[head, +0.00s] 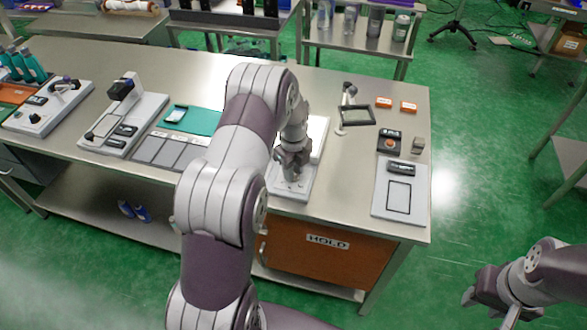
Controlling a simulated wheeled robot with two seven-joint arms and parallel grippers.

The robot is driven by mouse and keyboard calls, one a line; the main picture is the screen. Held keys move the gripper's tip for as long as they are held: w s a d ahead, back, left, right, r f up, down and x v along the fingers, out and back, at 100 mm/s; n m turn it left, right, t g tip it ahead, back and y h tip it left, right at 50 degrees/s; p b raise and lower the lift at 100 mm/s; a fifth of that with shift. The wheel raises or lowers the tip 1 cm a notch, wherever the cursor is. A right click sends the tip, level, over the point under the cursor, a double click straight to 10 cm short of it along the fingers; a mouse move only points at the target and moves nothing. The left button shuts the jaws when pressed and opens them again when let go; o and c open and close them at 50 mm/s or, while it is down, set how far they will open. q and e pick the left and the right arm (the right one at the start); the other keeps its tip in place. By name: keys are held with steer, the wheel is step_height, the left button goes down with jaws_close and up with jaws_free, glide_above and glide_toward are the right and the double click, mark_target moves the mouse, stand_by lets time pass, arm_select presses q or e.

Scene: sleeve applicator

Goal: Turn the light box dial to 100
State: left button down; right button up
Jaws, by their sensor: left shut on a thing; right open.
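The light box (317,130) is a white flat unit on the steel bench, right of the bench's middle. My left arm reaches across the bench, and my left gripper (291,176) points down at the near part of the box. It is shut on the light box dial. The dial is hidden behind the fingers, so its setting cannot be read. My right gripper (487,301) is open and empty, low at the right, off the bench and above the green floor.
Right of the box stand a framed magnifier (356,115), orange labels (383,102), a dark device with an orange button (389,143) and a white panel (381,211). Left are a teal mat (203,121) and white instruments (101,140). An orange HOLD cabinet (330,262) sits below.

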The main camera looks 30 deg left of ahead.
stand_by(0.3)
arm_select(q)
steer(key=c, duration=0.9)
jaws_free()
steer(key=shift+o, duration=0.2)
step_height(320, 180, up, 9)
steer(key=shift+f+b, duration=0.2)
steer(key=shift+b, duration=0.6)
step_height(320, 180, up, 4)
steer(key=shift+r+p, duration=0.1)
steer(key=shift+p, duration=0.35)
